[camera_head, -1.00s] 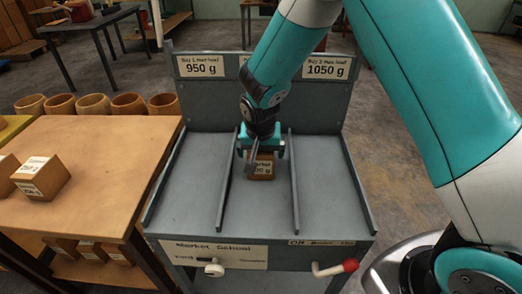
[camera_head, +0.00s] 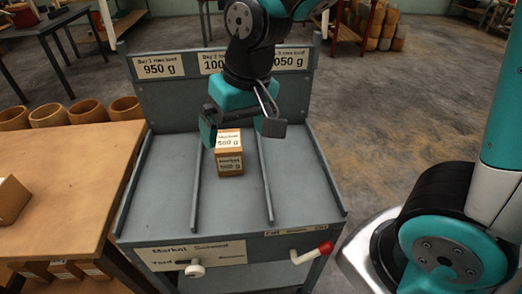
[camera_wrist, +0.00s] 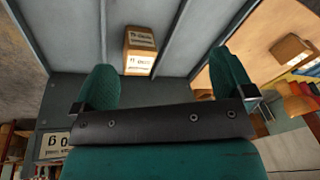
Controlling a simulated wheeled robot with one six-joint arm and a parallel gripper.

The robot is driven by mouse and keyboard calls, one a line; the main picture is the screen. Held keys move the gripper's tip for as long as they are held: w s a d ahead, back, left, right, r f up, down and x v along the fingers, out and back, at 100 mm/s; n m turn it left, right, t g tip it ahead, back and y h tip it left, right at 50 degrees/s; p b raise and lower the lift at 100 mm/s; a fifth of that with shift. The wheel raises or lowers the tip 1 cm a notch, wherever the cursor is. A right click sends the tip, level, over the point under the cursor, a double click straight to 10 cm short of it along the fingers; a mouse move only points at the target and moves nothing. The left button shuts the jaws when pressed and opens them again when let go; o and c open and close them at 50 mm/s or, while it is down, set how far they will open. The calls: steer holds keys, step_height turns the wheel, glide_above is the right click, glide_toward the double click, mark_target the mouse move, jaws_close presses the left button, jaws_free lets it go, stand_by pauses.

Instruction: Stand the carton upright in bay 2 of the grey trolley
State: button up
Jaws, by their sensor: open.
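My gripper (camera_head: 240,130) is open and empty, above and behind the carton. The wrist view shows the carton (camera_wrist: 140,52) beyond the two spread green fingers (camera_wrist: 165,80), apart from them.
Signs on the trolley's back panel read 950 g (camera_head: 160,67) at left and 1050 g at right; the middle one is partly hidden. The side bays are empty.

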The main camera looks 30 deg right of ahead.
steer(key=s+r+n+y, duration=0.1)
steer(key=s+n, duration=0.2)
steer(key=s, duration=0.3)
steer(key=s+a+r+n+g+y, duration=0.1)
steer(key=s+r+n, duration=0.1)
steer(key=s, duration=0.5)
steer(key=shift+a+r+n+g, duration=0.15)
steer(key=shift+r+n+g, duration=0.15)
steer(key=shift+n, duration=0.2)
